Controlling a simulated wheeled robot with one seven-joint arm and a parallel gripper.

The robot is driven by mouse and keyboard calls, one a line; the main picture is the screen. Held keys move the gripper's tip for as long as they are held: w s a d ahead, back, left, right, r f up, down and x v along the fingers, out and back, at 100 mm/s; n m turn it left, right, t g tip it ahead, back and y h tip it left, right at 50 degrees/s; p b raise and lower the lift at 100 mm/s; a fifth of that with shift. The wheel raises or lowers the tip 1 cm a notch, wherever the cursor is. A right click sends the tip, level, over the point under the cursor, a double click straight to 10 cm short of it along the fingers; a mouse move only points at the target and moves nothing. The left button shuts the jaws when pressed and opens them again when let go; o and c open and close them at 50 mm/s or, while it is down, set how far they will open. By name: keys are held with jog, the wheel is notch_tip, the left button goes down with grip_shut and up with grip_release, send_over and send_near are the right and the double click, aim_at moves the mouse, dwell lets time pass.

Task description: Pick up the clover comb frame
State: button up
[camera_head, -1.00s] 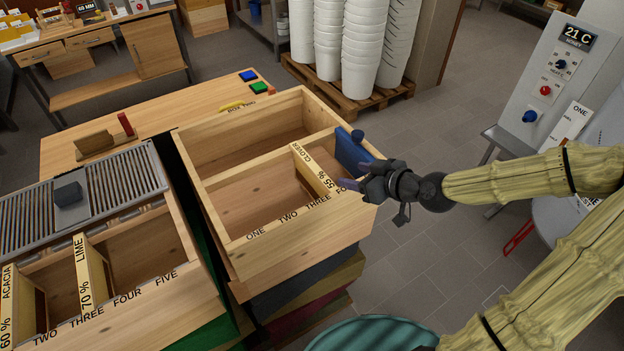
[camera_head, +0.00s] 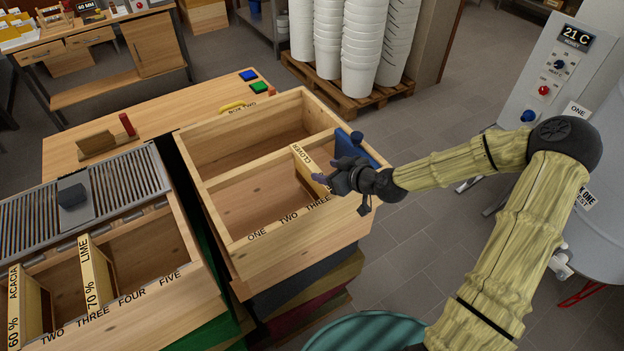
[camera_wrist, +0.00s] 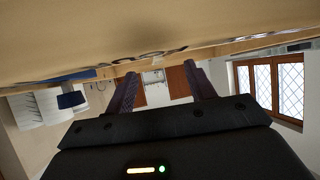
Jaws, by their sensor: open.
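The clover comb frame (camera_head: 304,164) hangs in the right-hand wooden hive box (camera_head: 232,240). Its pale yellow top bar reads CLOVER; its front end is partly hidden behind my gripper (camera_head: 322,172). My gripper is over the box's front right part, at the frame's right and near its front end. I cannot tell whether it touches the frame. In the wrist view its two dark fingers (camera_wrist: 161,76) stand apart with nothing visible between them. A wooden surface with dark marks fills the top of that view; I cannot tell which part it is.
A blue board with a knob (camera_head: 353,150) stands in the box right of the frame. The right box is bare left of the clover frame.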

aim_at(315, 168)
jog(key=shift+w+a+f+p, duration=0.25)
jog(key=shift+w+a+p, duration=0.25)
jog(key=shift+p, duration=0.2)
jog(key=shift+p+x, duration=0.75)
jog(key=shift+x, duration=1.1)
jog(key=shift+d+f, duration=0.1)
jog(key=shift+f, duration=0.05)
jog(key=shift+s, duration=0.1)
grip_shut()
